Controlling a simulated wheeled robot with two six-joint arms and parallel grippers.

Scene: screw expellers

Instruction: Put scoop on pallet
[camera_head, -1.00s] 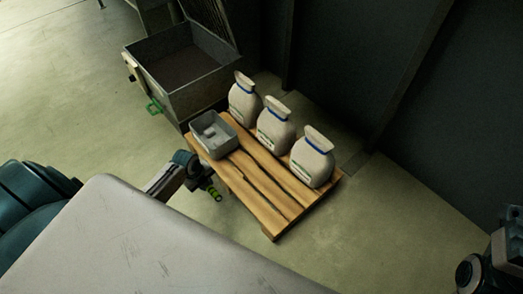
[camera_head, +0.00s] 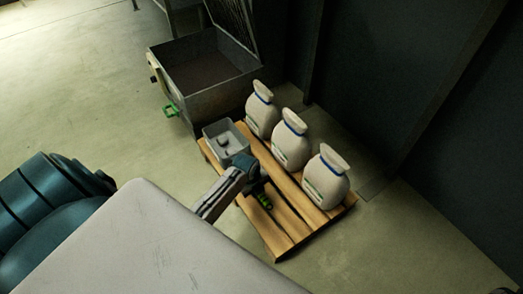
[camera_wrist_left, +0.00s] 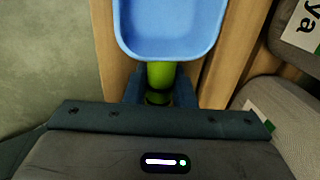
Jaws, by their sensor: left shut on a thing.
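The scoop (camera_wrist_left: 172,28) has a blue bowl and a green handle (camera_wrist_left: 160,78). In the left wrist view its bowl lies over the wooden boards. My left gripper (camera_wrist_left: 160,92) is shut around the handle. In the head view the left gripper (camera_head: 262,184) is over the front left part of the wooden pallet (camera_head: 283,235); the green handle end (camera_head: 265,202) shows below it, and the bowl is hidden. I cannot tell whether the scoop touches the boards. My right gripper is not in view.
Several white sacks stand along the pallet's back side, with a near one (camera_head: 325,178). A small grey box (camera_head: 238,146) sits at its far left corner. A large metal bin (camera_head: 215,93) with a green handle is behind. The pallet's front boards are clear.

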